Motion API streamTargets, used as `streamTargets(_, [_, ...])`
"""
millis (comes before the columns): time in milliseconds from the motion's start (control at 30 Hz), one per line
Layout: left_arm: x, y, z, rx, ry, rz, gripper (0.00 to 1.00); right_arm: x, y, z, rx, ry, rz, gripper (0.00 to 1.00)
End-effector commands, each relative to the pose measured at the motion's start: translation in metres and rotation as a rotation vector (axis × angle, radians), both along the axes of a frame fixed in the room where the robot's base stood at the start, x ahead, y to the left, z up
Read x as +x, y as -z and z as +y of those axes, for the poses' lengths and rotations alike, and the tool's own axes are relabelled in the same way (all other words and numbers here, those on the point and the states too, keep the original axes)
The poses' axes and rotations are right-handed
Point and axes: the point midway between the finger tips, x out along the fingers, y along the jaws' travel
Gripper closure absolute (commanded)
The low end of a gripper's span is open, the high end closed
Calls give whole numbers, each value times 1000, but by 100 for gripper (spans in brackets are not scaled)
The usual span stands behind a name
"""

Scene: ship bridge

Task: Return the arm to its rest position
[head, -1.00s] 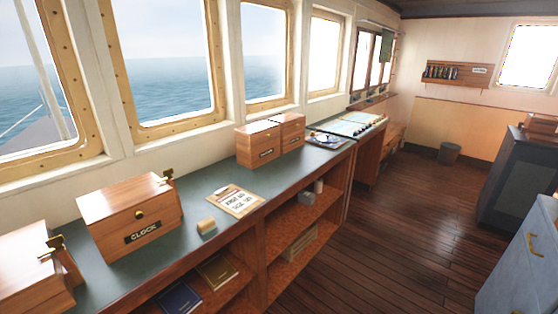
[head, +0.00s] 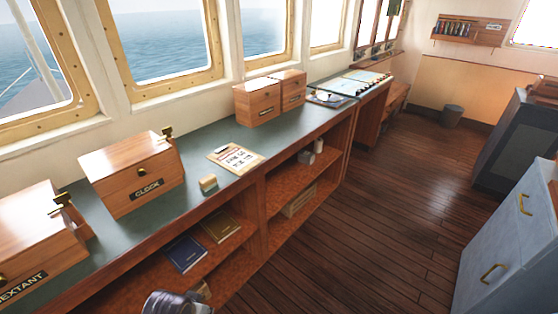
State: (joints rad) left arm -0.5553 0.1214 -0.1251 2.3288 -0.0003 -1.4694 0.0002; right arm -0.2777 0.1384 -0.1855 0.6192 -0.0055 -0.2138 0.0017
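A dark grey, rounded metallic part of my own arm (head: 178,303) shows at the bottom edge of the head view, in front of the lower shelf. I cannot tell which arm it belongs to. No gripper fingers are in view. The counter (head: 195,158) runs along the windows. On it stand a wooden box labelled CLOCK (head: 133,172) and a wooden box labelled SEXTANT (head: 40,240), both with lids down.
A clipboard (head: 236,157) and a small wooden block (head: 208,183) lie on the counter. Two more wooden boxes (head: 258,103) stand farther along. Books (head: 186,254) lie on the shelf below. A grey cabinet (head: 507,250) is at right. The wooden floor (head: 370,220) between is clear.

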Motion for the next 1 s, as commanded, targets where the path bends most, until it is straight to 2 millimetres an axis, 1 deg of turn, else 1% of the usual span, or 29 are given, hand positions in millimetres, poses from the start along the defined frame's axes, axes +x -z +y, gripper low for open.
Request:
streamTargets(167, [5,39,1,5,3,15,74,0,0,0,0,0,0,60])
streamTargets(300, [7,75,2,9,5,24,74,0,0,0,0,0,0,60])
streamTargets(533, [5,134,5,16,9,40,74,0,0,0,0,0,0,60])
streamTargets(767, [-4,191,10,23,13,57,74,0,0,0,0,0,0,60])
streamTargets(1000, [-20,247,18,31,17,76,74,0,0,0,0,0,0,60])
